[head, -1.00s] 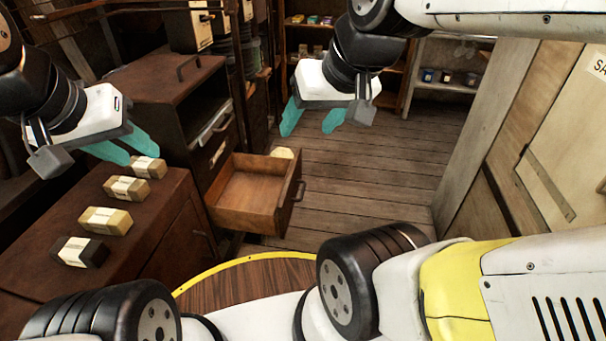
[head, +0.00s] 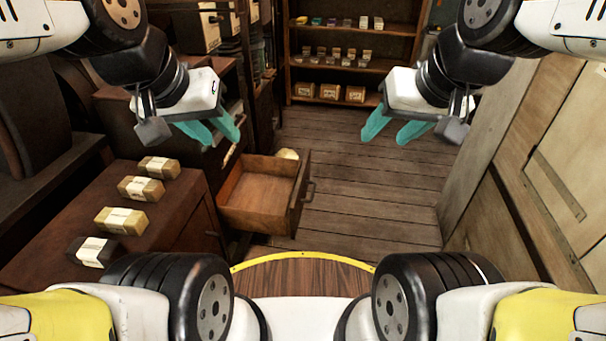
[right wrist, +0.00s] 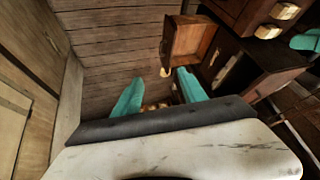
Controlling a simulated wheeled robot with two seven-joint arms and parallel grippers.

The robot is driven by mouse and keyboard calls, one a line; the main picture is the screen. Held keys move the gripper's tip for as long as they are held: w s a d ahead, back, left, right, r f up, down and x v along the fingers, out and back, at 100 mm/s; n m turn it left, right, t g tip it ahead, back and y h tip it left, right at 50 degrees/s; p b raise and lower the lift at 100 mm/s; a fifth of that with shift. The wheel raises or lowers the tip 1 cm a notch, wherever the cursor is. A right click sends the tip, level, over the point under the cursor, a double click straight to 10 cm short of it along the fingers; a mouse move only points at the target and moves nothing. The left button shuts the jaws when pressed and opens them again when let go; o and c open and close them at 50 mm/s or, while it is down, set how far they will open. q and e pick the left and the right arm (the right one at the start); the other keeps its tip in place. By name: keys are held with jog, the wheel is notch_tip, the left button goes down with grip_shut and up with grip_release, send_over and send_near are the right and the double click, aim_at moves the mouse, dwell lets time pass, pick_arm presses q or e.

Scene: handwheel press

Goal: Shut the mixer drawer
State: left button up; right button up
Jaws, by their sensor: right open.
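The mixer drawer (head: 262,190) is a brown wooden, empty drawer standing pulled far out of the dark cabinet (head: 190,110) in the head view. Its front panel and handle (head: 309,190) face right. My left gripper (head: 217,140) is open and empty, above and to the left of the drawer. My right gripper (head: 387,138) is open and empty, above the floor to the right of the drawer. In the right wrist view the drawer (right wrist: 188,40) shows beyond the teal fingers (right wrist: 158,92). Neither gripper touches the drawer.
Several wrapped bars, one of them a tan bar (head: 122,220), lie on a brown cabinet top (head: 160,222) at left. A shelf unit (head: 350,65) stands at the back. A pale wooden wall (head: 520,150) is at right. The plank floor (head: 370,190) right of the drawer is clear.

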jog(key=shift+w+a, duration=0.15)
jog(key=shift+w, duration=0.2)
jog(key=c, duration=0.3)
jog(key=w+a+f+m, duration=0.1)
jog(key=w, duration=0.2)
jog(key=w+a+f+m+g+y, duration=0.1)
jog(key=w+m, duration=0.1)
jog(key=w, duration=0.1)
jog(key=w+a+f+m+g, duration=0.1)
jog(key=w+f+m, duration=0.1)
jog(key=w, duration=0.1)
jog(key=shift+y, duration=0.3)
grip_shut()
jog(key=w+a+f+m+g, duration=0.1)
jog(key=w+f+m, duration=0.4)
jog(key=w+f, duration=0.3)
jog(key=w+a+f+m+g, duration=0.1)
jog(key=w+a+f+m, duration=0.1)
jog(key=w+f+m, duration=0.6)
notch_tip(320, 180, down, 16)
jog(key=m+g, duration=0.1)
jog(key=m, duration=0.2)
jog(key=w+a+f, duration=0.1)
jog(key=a+f, duration=0.5)
jog(key=f, duration=0.3)
jog(key=shift+w+a+y, duration=0.3)
jog(key=shift+a, duration=0.1)
